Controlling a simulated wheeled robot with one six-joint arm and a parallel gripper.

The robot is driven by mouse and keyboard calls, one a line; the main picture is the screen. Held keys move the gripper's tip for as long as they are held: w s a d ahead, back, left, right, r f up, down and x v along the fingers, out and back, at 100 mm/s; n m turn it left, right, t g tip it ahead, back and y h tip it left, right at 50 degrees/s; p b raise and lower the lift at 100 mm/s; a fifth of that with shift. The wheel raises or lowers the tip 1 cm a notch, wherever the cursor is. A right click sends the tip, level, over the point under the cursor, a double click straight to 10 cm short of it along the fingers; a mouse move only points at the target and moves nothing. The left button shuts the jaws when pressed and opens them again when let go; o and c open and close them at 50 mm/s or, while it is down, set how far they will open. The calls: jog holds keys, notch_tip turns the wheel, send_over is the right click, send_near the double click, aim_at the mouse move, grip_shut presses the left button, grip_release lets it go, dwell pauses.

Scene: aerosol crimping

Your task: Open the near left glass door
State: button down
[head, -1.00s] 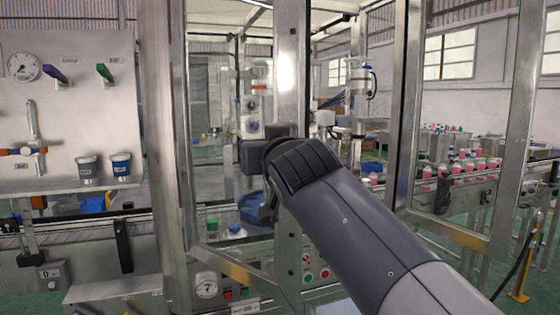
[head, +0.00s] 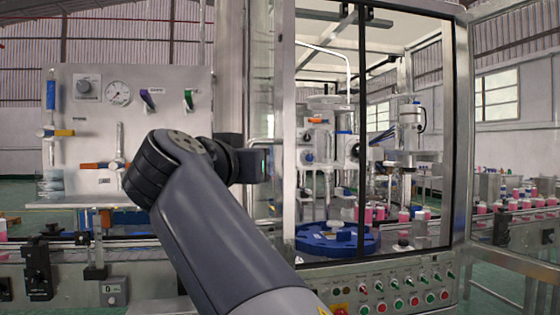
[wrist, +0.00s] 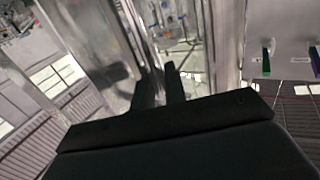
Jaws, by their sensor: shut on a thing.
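The near left glass door (head: 287,95) is swung out from the machine and seen nearly edge-on, its steel frame upright. The cabinet front to its right is uncovered, with a blue round table (head: 335,240) showing inside. My gripper (head: 264,164) is at the door's frame at mid height and is shut on the door's handle, which is mostly hidden by the fingers. In the wrist view both dark fingers of my gripper (wrist: 160,78) reach toward bright steel and glass; the grip itself is hard to make out there.
A right glass door (head: 478,140) stands swung out to the right. A panel with a gauge (head: 118,93) and valves is at the left, above a conveyor (head: 140,250). A button panel (head: 400,290) runs below the opening. Pink cans (head: 500,206) stand at the right.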

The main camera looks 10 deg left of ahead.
jog(key=s+a+m+g+h+p, duration=0.1)
jog(key=a+m+h+p, duration=0.1)
jog(key=a+h+p, duration=0.2)
jog(key=a+p, duration=0.3)
jog(key=a, duration=0.2)
jog(key=shift+s+m, duration=0.2)
jog(key=shift+m, duration=0.2)
jog(key=shift+f, duration=0.15)
jog(key=c, duration=1.6)
grip_release()
jog(key=shift+o, duration=0.3)
jog(key=shift+s, duration=0.15)
jog(key=v, duration=1)
jog(key=shift+s+a, duration=0.2)
jog(key=shift+s, duration=0.05)
